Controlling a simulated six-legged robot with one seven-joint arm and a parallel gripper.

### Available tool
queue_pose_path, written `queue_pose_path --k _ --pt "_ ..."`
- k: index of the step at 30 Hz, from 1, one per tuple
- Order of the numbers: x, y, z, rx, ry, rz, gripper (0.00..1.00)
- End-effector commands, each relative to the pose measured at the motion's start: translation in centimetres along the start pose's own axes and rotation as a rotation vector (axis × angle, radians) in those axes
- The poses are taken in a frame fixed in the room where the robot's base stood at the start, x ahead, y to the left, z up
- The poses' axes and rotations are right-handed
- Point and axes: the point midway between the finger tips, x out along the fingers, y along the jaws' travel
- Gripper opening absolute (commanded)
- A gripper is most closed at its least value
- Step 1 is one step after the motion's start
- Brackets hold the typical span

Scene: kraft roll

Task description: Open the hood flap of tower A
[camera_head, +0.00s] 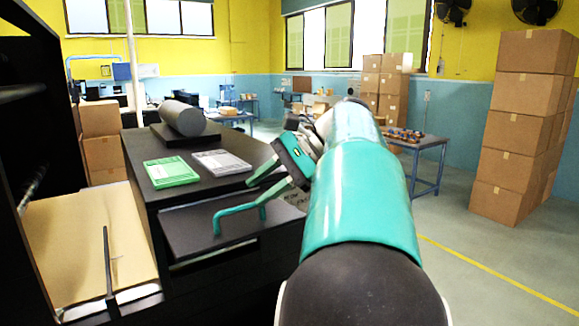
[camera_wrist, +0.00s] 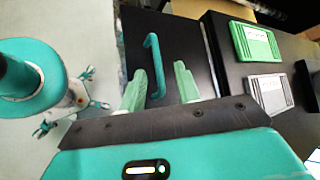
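A black hood flap (camera_head: 200,222) with a teal bar handle (camera_head: 238,211) lies on the front of a black cabinet, which I take for tower A; no label is readable. The flap appears closed, lying nearly flat and sloping slightly. My gripper (camera_head: 263,184) is open and empty, above and to the right of the handle. In the wrist view the handle (camera_wrist: 155,66) shows between and beyond the two pale green fingers, on the dark flap (camera_wrist: 180,42). I cannot tell the remaining gap, but no contact shows.
A green pad (camera_head: 171,172), a grey pad (camera_head: 221,162) and a dark grey roll (camera_head: 182,118) on a black base are on the cabinet top. Brown kraft paper (camera_head: 85,245) lies in a black frame at left. Box stacks (camera_head: 520,130) and a blue table (camera_head: 428,150) stand right.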

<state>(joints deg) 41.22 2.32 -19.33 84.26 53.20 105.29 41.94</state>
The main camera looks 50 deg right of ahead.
Motion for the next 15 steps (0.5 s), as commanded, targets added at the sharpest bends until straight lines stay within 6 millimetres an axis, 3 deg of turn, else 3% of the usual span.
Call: queue_pose_path --k 6,15 --pt "-5.0 0.0 -0.1 0.001 0.005 -0.002 0.33" --pt "-6.4 0.1 0.0 0.002 0.003 -0.001 0.33"
